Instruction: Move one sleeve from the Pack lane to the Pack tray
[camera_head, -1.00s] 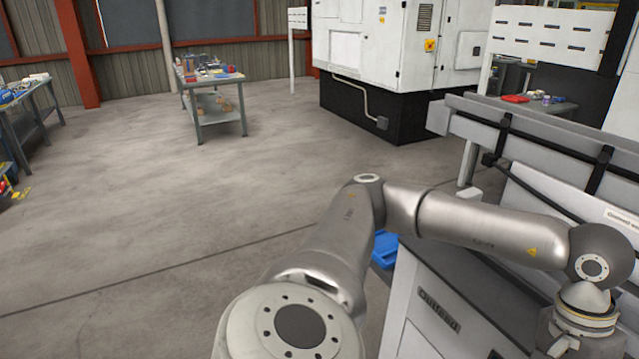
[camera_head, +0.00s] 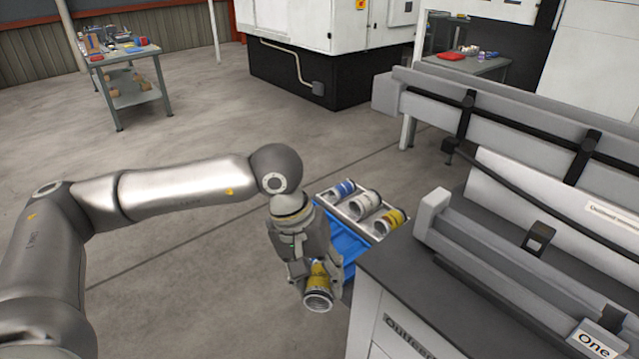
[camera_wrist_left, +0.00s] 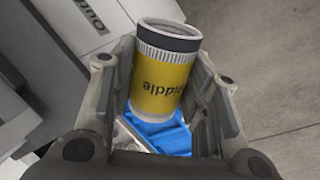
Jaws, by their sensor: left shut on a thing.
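My left gripper (camera_head: 316,283) is shut on a sleeve (camera_head: 318,301) with a yellow band and a silver, dark-lined end. It holds the sleeve in the air, left of the grey-topped counter. In the left wrist view the sleeve (camera_wrist_left: 164,78) sits between both fingers, its yellow label upside down and ending in "ddle". Behind the gripper, a pale rack holds a blue-banded sleeve (camera_head: 342,190), a whitish sleeve (camera_head: 364,203) and a yellow-banded sleeve (camera_head: 389,221). I see no Pack label on the rack. My right gripper is out of view.
A blue surface (camera_head: 345,243) lies beside and below the rack. The counter (camera_head: 400,262) marked "Outfeed" and a rail fixture with a "One" plate (camera_head: 594,343) stand at right. Open floor lies left. A table (camera_head: 130,60) stands at the back left.

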